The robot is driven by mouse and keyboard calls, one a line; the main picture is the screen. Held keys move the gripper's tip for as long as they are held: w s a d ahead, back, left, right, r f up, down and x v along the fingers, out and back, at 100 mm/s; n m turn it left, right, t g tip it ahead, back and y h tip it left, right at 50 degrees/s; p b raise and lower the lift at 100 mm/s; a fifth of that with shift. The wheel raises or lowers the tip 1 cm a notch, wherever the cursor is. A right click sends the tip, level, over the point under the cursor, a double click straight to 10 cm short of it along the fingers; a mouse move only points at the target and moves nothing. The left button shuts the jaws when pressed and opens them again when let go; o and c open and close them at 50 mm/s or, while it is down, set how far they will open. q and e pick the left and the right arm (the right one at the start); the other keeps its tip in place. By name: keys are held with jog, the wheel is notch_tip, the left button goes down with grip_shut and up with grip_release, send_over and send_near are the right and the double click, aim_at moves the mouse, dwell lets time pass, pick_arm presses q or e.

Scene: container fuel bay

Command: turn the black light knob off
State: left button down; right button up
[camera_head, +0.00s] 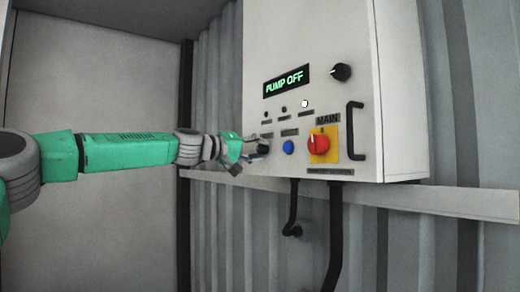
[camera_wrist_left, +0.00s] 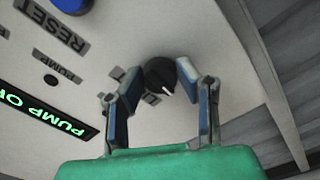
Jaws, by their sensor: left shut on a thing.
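A black knob (camera_wrist_left: 160,74) with a white pointer mark is on the panel in the left wrist view, between my left fingertips. In the head view this knob (camera_head: 263,149) is at the panel's lower left, partly hidden by my left gripper (camera_head: 248,151). In the left wrist view my left gripper (camera_wrist_left: 159,77) has its blue-padded fingers on both sides of the knob and is shut on it. The knob's label is too small to read. My right gripper is not in view.
The white control box (camera_head: 310,30) carries a "PUMP OFF" display (camera_head: 285,81), another black knob (camera_head: 341,72), a blue button (camera_head: 288,147), a red MAIN switch (camera_head: 319,145) on a yellow plate and a black handle (camera_head: 355,131). Black cables (camera_head: 335,230) hang below, past a rail (camera_head: 450,200).

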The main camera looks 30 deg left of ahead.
pick_arm(q)
jog(key=shift+a+r+n, duration=0.1)
jog(key=shift+a+n, duration=0.05)
jog(key=shift+n, duration=0.15)
jog(key=c, duration=1.3)
grip_release()
jog(key=shift+o, duration=0.6)
jog(key=shift+a, duration=0.1)
jog(key=v, duration=0.7)
jog(key=shift+a, duration=0.25)
jog(key=shift+s+d, duration=0.1)
jog(key=shift+s, duration=0.1)
